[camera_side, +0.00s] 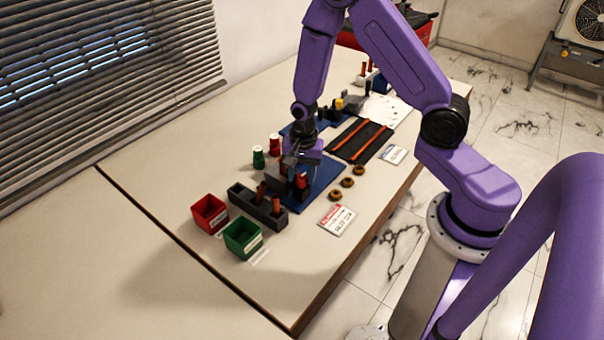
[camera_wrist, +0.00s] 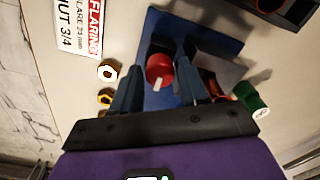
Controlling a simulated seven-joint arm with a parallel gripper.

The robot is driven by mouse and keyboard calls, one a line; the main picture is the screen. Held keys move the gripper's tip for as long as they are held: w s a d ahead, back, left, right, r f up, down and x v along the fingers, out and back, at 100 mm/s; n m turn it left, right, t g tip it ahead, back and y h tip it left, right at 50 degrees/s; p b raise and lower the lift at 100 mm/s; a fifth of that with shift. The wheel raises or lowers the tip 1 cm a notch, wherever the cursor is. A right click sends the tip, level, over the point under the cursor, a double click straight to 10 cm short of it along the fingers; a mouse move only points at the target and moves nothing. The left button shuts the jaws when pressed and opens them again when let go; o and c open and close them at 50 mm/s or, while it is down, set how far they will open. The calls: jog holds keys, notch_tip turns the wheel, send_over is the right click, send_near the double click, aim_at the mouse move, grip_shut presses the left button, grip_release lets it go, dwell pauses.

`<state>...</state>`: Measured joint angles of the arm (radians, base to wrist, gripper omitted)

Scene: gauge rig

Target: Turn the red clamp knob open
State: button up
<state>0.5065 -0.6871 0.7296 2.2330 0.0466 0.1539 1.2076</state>
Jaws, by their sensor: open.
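The red clamp knob (camera_wrist: 160,68) is round with a pale bar on its face and sits on a dark fixture over a blue mat (camera_wrist: 158,22) in the wrist view. In the side view the red knob (camera_side: 301,181) shows at the front of the dark fixture, below my gripper. My gripper (camera_wrist: 162,75) is open, with one finger on each side of the knob. A gap shows between the knob and the left finger. I cannot tell whether the right finger touches it. In the side view my gripper (camera_side: 298,163) partly hides the fixture.
A dark block with copper-coloured pieces (camera_side: 245,198) stands left of the fixture. A red bin (camera_side: 210,213) and a green bin (camera_side: 243,239) stand front left. Brass nuts (camera_side: 347,182) and a flaring sign (camera_side: 337,219) lie to the right. Green (camera_side: 258,157) and red bottles (camera_side: 275,143) stand behind.

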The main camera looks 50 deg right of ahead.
jog(key=c, duration=0.8)
jog(key=shift+o, duration=0.2)
jog(key=shift+n, duration=0.4)
jog(key=n, duration=0.3)
jog(key=shift+n, duration=0.4)
jog(key=n, duration=0.9)
jog(key=shift+n, duration=1.9)
